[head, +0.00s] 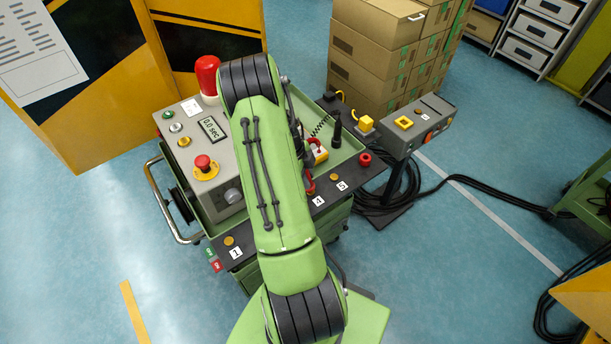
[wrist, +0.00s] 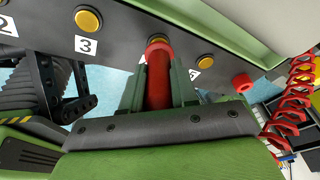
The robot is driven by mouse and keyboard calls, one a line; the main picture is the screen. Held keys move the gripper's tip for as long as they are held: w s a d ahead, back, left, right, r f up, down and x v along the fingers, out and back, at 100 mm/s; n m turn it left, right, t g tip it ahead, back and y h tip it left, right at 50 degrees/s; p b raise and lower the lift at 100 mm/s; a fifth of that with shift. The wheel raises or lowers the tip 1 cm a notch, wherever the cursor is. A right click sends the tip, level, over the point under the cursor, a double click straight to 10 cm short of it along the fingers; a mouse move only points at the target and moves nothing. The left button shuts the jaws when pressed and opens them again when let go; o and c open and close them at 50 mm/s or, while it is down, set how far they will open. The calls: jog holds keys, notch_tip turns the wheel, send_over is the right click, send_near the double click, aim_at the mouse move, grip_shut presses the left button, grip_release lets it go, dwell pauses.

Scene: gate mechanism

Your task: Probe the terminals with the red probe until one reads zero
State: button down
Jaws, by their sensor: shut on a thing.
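The red probe (wrist: 158,80) stands between the two green fingers of my gripper (wrist: 157,88), which is shut on it in the wrist view. The probe's far end is over the dark terminal strip (wrist: 140,22), between terminal 3 (wrist: 88,18) and terminal 5 (wrist: 209,62). The terminal behind the probe is hidden, and I cannot tell whether the probe touches it. In the head view my arm covers most of the gripper; a bit of red shows beside label 4 (head: 318,201). Terminal 1 (head: 229,240) is at the near left. The panel display (head: 212,128) appears to read 0.0 sec.
A red ring (head: 365,159) sits at the strip's right end. A red coiled cord (wrist: 295,95) hangs at the right in the wrist view. An emergency stop (head: 204,166) and red lamp (head: 207,75) are left of my arm. Stacked boxes (head: 375,55) stand behind.

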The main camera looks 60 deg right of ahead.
jog(key=shift+r+p, duration=1.25)
jog(key=shift+r, duration=1.25)
